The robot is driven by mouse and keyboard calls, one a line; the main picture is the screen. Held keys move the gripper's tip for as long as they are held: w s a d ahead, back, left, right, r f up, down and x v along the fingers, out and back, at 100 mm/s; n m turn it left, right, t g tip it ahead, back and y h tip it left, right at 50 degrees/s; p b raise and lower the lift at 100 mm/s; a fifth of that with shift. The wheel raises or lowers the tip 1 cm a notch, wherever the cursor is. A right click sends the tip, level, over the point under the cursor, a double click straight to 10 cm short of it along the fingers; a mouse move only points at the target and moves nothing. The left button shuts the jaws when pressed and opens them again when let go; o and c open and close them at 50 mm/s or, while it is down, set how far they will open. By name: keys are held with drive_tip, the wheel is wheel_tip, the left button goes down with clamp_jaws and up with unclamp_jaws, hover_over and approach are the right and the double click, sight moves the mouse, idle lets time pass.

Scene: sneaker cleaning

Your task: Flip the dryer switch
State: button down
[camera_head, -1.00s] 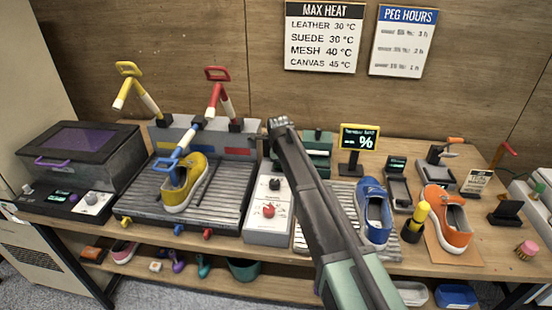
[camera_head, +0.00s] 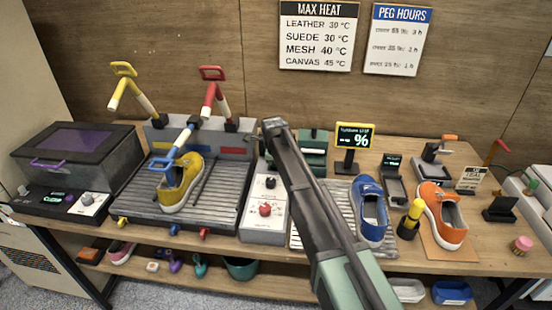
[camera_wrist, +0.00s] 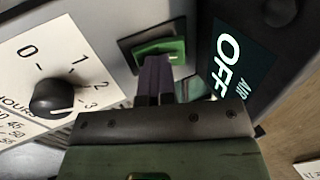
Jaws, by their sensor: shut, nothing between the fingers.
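A green rocker switch (camera_wrist: 160,50) sits in a dark frame on a grey panel in the wrist view. My gripper (camera_wrist: 156,68) is shut and empty, its dark fingertips together at the lower edge of the switch. They look to be touching it, but the contact is partly hidden. A dark display (camera_wrist: 232,55) to the right of the switch reads "OFF" and "AIR". A black hours dial (camera_wrist: 52,98) lies to the left, on a white plate marked 0 to 3. In the head view my arm hides my fingertips and the switch.
A grey drying rack (camera_head: 225,190) holds a yellow sneaker (camera_head: 181,183). A white control box (camera_head: 262,222) with a red knob (camera_head: 265,209) stands beside my arm. A blue sneaker (camera_head: 370,210) and an orange sneaker (camera_head: 443,213) are on the right. A percent sign (camera_head: 354,137) stands behind.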

drive_tip(key=p+v, duration=1.3)
drive_tip(key=v, duration=0.1)
drive_tip(key=shift+s, duration=0.4)
drive_tip(key=shift+a+f, duration=0.1)
drive_tip(key=shift+f, duration=0.05)
drive_tip(key=shift+w+t, duration=0.3)
drive_tip(key=shift+w, duration=0.45)
drive_tip(key=b+x, duration=1.3)
drive_tip(key=x, duration=0.1)
drive_tip(key=shift+r, duration=0.2)
